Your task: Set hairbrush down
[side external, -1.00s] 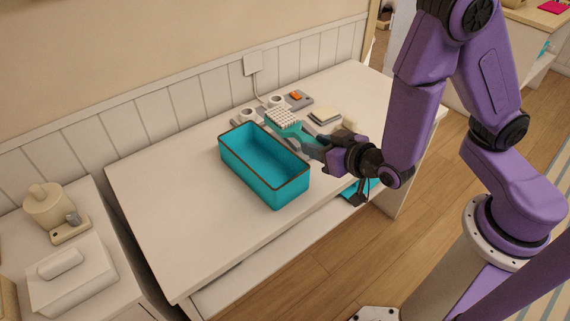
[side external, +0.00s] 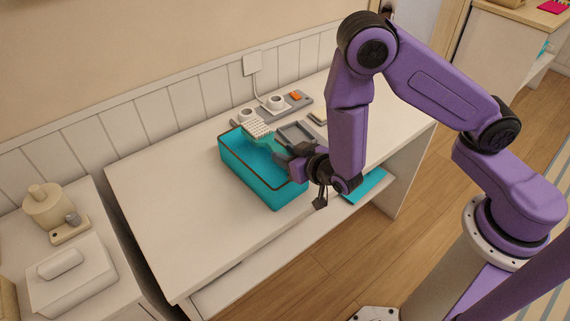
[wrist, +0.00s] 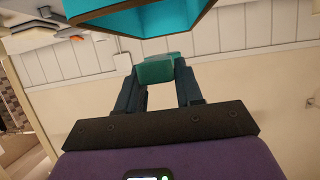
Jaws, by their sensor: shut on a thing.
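The hairbrush (side external: 258,131) has a teal handle and a pale, bristled head. In the side view it is held level or nearly so over the far end of the teal box (side external: 262,188), bristles facing up. My gripper (side external: 281,153) is shut on its handle and hides part of it. In the wrist view the teal handle end (wrist: 160,70) sits between the two dark fingers. The open box stands on the white desk with a brown rim, and part of it shows at the top of the wrist view (wrist: 145,18).
A grey tray (side external: 297,133) lies just behind my gripper. A grey holder with cups (side external: 275,103) and an orange item (side external: 295,96) stands near the wall. A pale stacked item (side external: 318,117) lies to the right. The desk's left part (side external: 165,190) is clear.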

